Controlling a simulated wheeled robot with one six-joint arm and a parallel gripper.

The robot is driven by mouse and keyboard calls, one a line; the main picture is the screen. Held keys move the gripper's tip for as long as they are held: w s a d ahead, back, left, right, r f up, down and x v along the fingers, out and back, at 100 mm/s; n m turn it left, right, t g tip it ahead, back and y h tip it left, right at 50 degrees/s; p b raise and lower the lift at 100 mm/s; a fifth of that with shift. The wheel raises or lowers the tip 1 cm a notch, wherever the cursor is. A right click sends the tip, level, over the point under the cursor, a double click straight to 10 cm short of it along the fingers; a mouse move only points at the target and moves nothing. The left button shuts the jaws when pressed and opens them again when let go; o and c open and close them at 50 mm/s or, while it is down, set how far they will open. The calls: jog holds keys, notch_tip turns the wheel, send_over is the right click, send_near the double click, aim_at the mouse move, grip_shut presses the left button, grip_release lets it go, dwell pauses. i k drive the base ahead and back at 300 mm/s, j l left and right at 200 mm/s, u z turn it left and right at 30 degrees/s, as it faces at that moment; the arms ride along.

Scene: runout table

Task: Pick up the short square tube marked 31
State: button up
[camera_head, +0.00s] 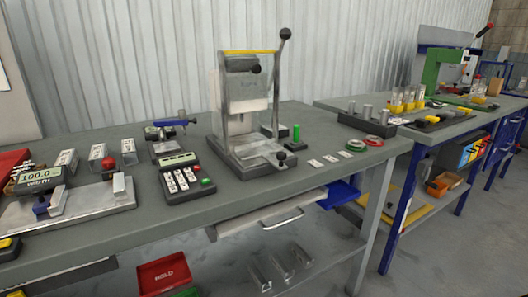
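Several short, pale metal square tubes stand in a row at the back left of the grey table: a left one (66,158), a middle one (97,154) and a right one (128,148). Each seems to carry a small label, but the markings are too small to read, so I cannot tell which is marked 31. More metal channel-like pieces (281,266) lie low, below the table's front edge; no number is legible on them. My gripper is not in view.
A gauge reading 100.0 (41,177) and a metal fixture (85,199) stand in front of the tubes. A keypad box (183,181) and a lever press (245,120) stand to the right. The table's front (130,233) is largely bare. A red bin (168,273) sits below.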

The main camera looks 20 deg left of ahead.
aim_at(98, 153)
jog(key=u, duration=1.95)
